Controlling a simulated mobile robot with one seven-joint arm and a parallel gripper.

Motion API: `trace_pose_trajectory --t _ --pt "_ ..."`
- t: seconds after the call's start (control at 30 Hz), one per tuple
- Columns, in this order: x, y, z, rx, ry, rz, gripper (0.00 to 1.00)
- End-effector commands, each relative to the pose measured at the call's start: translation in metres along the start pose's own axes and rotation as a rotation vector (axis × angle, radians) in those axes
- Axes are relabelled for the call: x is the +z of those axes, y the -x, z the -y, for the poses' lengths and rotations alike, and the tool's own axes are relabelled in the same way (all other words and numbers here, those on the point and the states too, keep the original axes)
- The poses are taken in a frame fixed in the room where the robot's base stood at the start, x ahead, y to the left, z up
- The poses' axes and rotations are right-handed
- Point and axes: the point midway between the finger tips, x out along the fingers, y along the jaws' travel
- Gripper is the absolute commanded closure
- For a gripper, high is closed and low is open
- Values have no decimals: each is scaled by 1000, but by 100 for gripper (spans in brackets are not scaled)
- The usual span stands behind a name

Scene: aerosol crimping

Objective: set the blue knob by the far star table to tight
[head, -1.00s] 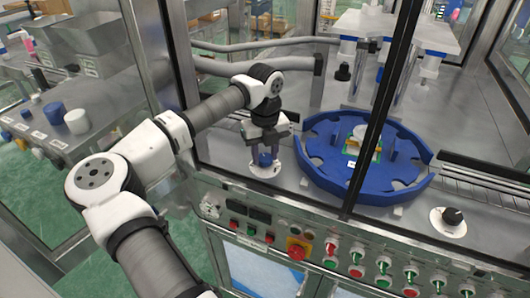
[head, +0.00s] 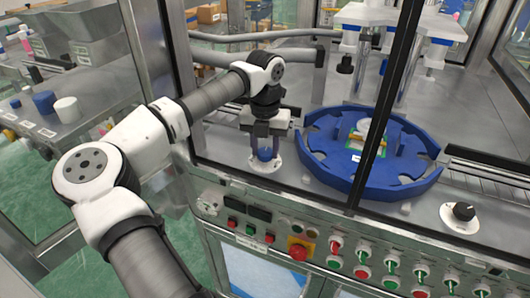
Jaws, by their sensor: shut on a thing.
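The blue knob (head: 265,155) stands on a round white dial plate (head: 262,168) on the steel deck, left of the blue star table (head: 312,172). My gripper (head: 265,150) points straight down over the knob, with its fingers on either side of it. It is shut on the knob. The fingers cover part of the knob, and I cannot read its pointer or the marks on the plate.
A black knob (head: 464,211) on a white plate sits at the deck's right front. A dark upright frame post (head: 385,100) crosses in front of the star table. A button panel with a red emergency stop (head: 299,250) runs along the front. Grey pipes (head: 250,57) run behind my gripper.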

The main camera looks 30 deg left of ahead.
Motion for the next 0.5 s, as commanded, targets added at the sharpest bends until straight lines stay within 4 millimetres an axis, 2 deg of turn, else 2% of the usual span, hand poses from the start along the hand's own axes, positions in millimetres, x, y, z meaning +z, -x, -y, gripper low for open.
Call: trace_pose_trajectory --t 0.5 --pt "0 0 0 0 -488 2 86"
